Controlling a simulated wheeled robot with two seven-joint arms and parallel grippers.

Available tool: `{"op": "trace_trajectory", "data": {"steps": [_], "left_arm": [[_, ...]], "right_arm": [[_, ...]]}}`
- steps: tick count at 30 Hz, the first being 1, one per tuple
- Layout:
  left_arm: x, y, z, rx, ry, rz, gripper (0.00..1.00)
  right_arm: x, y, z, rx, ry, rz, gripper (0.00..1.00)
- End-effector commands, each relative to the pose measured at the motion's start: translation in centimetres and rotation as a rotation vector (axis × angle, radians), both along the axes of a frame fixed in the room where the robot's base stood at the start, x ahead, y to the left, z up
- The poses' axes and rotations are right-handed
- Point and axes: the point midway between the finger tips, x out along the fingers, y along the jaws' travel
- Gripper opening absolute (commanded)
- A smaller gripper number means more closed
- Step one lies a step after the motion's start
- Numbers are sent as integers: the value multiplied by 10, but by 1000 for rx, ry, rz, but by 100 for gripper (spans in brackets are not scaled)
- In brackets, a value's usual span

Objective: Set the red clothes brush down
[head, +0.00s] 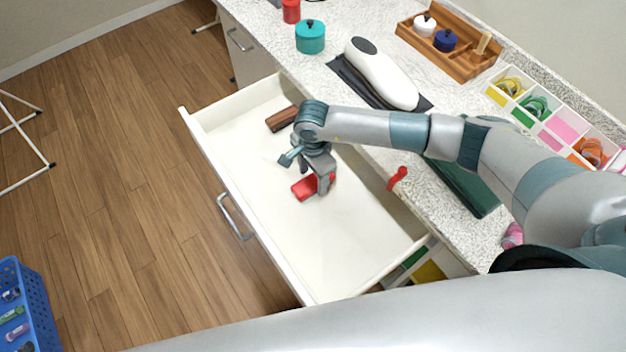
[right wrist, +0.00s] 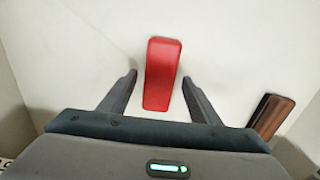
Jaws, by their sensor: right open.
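The red clothes brush (head: 302,189) lies in the open white drawer (head: 345,225), partly hidden by my right gripper in the head view. In the right wrist view the brush (right wrist: 162,72) is long and red and rests on the drawer floor between and beyond the fingertips. My right gripper (head: 308,172) points down into the drawer over the brush. Its two fingers (right wrist: 160,85) are spread, with a gap on each side of the brush. My left gripper does not show.
A brown brush-like item (head: 282,119) lies in the drawer's far end; it also shows in the right wrist view (right wrist: 270,115). The counter holds a white iron-like appliance (head: 382,73), a teal pot (head: 310,38) and a wooden tray (head: 462,65). The drawer's near part is clear.

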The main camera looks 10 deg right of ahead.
Motion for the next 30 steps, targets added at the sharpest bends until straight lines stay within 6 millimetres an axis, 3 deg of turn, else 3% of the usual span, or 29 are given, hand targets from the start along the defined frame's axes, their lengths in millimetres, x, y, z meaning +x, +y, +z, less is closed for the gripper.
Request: {"op": "trace_trajectory", "data": {"steps": [15, 21, 30], "left_arm": [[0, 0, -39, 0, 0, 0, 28], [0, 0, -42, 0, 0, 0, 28], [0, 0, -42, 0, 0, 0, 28]], "right_arm": [[1, 0, 84, 0, -3, 1, 57], [0, 0, 99, -1, 0, 1, 57], [0, -1, 101, 0, 1, 0, 57]]}}
